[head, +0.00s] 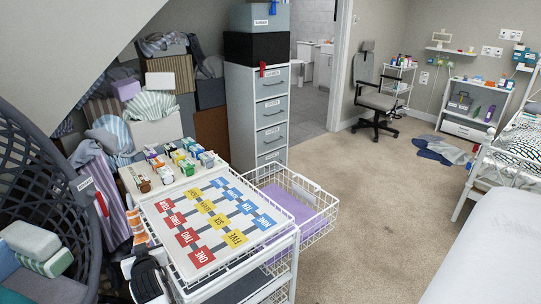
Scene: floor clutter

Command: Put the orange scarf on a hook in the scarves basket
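A small orange-and-white piece (140,231) shows at the left edge of the white wire cart. It may be the orange scarf, but it is too small and too covered to be sure. A dark mesh basket (40,170) fills the left edge. A small label (85,184) and a red strip (102,203) are at its right side. I cannot read the label or make out a hook. A white-and-black rounded part (148,279) at the bottom, just below the orange piece, may be my gripper or wrist. Its fingers cannot be made out.
The cart's top (208,222) holds a number-word board and several small boxes. An open wire drawer (318,222) with purple cloth juts right. Piled boxes and cloths stand behind. Blue clothes (440,150) lie on the carpet, and a bed (495,260) is right. Carpet (375,225) between is clear.

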